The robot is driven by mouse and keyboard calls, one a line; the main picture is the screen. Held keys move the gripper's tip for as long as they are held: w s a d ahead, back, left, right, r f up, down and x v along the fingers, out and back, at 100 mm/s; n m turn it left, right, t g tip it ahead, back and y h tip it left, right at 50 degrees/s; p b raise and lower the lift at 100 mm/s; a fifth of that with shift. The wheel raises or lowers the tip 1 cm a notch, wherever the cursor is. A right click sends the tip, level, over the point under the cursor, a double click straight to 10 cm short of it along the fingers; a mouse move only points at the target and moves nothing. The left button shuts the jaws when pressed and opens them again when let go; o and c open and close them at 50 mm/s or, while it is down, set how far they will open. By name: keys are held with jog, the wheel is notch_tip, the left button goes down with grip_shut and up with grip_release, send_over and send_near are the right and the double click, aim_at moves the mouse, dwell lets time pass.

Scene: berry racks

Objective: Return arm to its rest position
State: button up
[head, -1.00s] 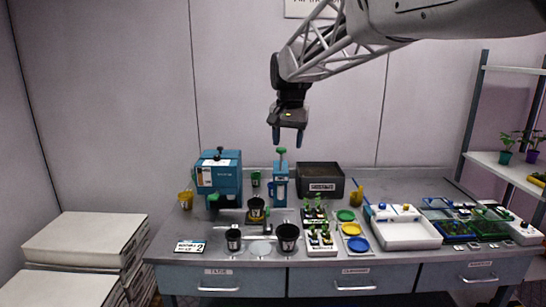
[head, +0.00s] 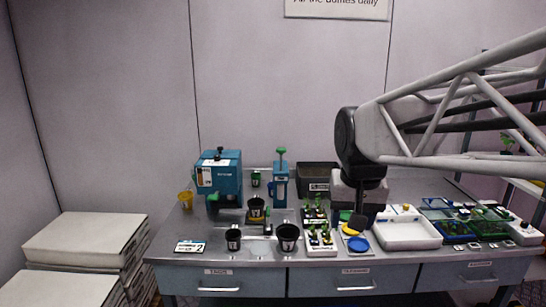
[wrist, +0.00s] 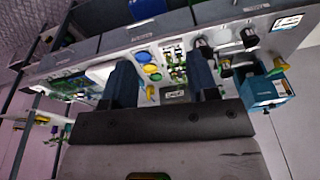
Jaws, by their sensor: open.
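My gripper (head: 358,208) hangs at the end of my arm in front of the right-centre of the bench, in the head view. Its body hides part of the dark bin and some of the coloured discs behind it. In the wrist view my gripper (wrist: 163,75) shows two dark blue fingers well apart, with nothing held between them. The bench (head: 300,260) lies beyond the fingertips there, tilted and upside down. I cannot tell the exact height of the fingertips above the bench.
Black pots (head: 288,234), a blue machine (head: 219,176), seedling trays (head: 321,249), a blue disc (head: 358,244) and a white tray (head: 408,236) crowd the bench. A dark bin (head: 317,177) stands behind. A shelf rack is at the right.

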jog(key=s+d+f, duration=0.1)
jog(key=s+f, duration=0.4)
jog(key=s, duration=0.2)
jog(key=s+d+f+n, duration=0.1)
jog(key=s+d+f, duration=0.1)
jog(key=s+f, duration=0.3)
jog(key=s, duration=0.3)
jog(key=shift+s+d, duration=0.2)
jog(key=shift+s, duration=0.05)
